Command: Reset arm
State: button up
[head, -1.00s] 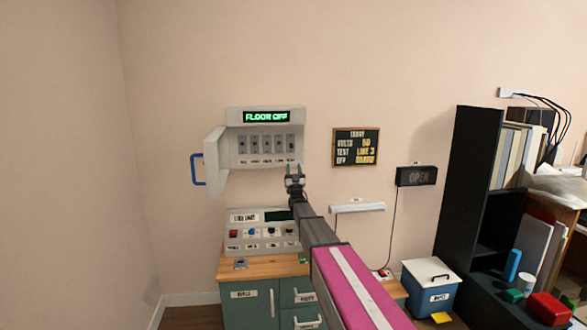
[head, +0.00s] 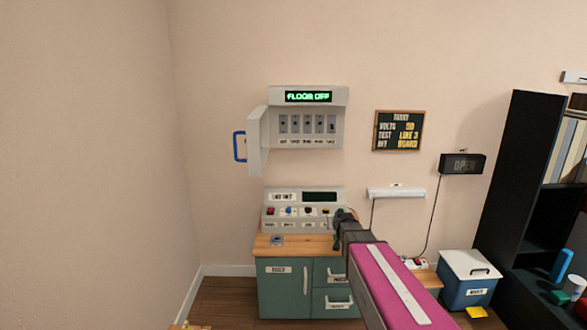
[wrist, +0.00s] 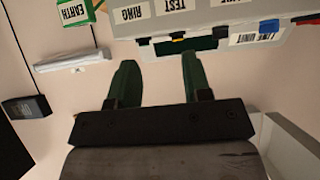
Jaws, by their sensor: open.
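My gripper (wrist: 158,78) is open and empty in the wrist view, its two dark green fingers apart with bare wall between them. In the head view my gripper (head: 343,214) is at the right end of the grey line unit (head: 283,196), largely hidden by my own arm. The line unit, with coloured buttons and a dark display, stands on the wooden top of a green cabinet (head: 284,296). Above it a grey wall box (head: 338,110) reads "FLOOR OFF" in green over a row of switches. Its door (head: 256,143) stands open to the left.
A blue bin (head: 468,290) and black shelf (head: 525,190) stand right. The wall at left is clear.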

jog(key=s+f+g, duration=0.4)
jog(key=s+g, duration=0.1)
jog(key=s, duration=1)
jog(key=s+f+g, duration=0.3)
jog(key=s+g, duration=0.3)
jog(key=s, duration=0.8)
jog(key=shift+s+f, duration=0.4)
jog(key=shift+c, duration=0.3)
